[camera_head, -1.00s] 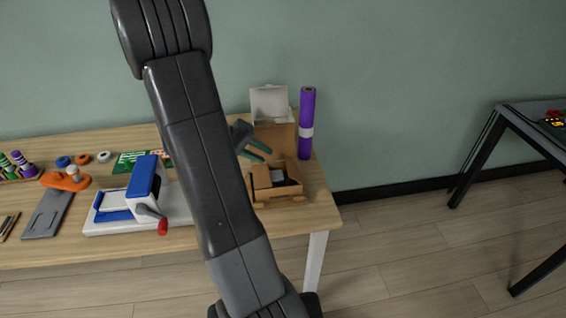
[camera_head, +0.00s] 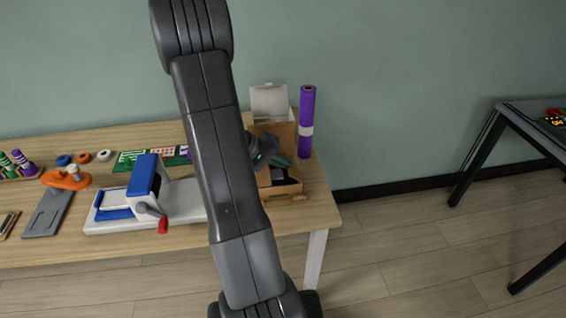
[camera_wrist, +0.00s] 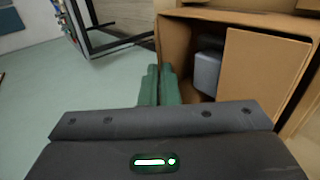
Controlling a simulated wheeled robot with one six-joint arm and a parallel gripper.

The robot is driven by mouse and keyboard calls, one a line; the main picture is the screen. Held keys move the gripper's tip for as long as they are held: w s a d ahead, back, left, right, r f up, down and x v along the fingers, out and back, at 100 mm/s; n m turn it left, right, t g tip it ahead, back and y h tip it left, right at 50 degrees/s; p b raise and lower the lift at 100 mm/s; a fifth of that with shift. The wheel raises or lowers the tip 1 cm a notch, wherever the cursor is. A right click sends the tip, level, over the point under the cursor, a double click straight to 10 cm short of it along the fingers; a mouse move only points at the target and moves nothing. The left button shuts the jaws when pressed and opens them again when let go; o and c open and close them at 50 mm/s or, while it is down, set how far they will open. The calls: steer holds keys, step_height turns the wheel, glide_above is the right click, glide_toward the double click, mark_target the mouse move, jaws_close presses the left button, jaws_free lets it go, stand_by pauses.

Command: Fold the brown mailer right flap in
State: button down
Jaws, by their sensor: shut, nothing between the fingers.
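The brown mailer (camera_head: 284,192) stands open near the right end of the workbench, with its lid raised at the back. My arm hides part of its left side. In the wrist view the mailer (camera_wrist: 175,42) fills the upper right, with a brown flap panel (camera_wrist: 265,75) across part of its opening. A grey block (camera_wrist: 207,72) lies inside. I cannot tell for sure which panel is the right flap. My gripper (camera_head: 283,161) is over the mailer in the head view. Its green fingers (camera_wrist: 158,78) are together and empty, beside the mailer's near wall edge; contact is unclear.
A purple roll (camera_head: 307,120) stands upright just right of the mailer, and a white open box (camera_head: 270,102) stands behind it. A blue and white press (camera_head: 146,190) is left of my arm. The workbench's right edge (camera_head: 330,215) is close by.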

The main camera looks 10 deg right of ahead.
steer(key=shift+f+b, duration=0.4)
steer(key=shift+b, duration=0.4)
steer(key=shift+a+f+h+b, duration=0.2)
steer(key=shift+h+b, duration=0.5)
steer(key=shift+b, duration=0.4)
steer(key=shift+r, duration=0.25)
steer(key=c, duration=2.1)
jaws_free()
steer(key=shift+c, duration=0.2)
steer(key=o, duration=0.5)
steer(key=shift+c, duration=0.2)
steer(key=shift+a, duration=0.1)
steer(key=v, duration=1.3)
steer(key=shift+a, duration=0.4)
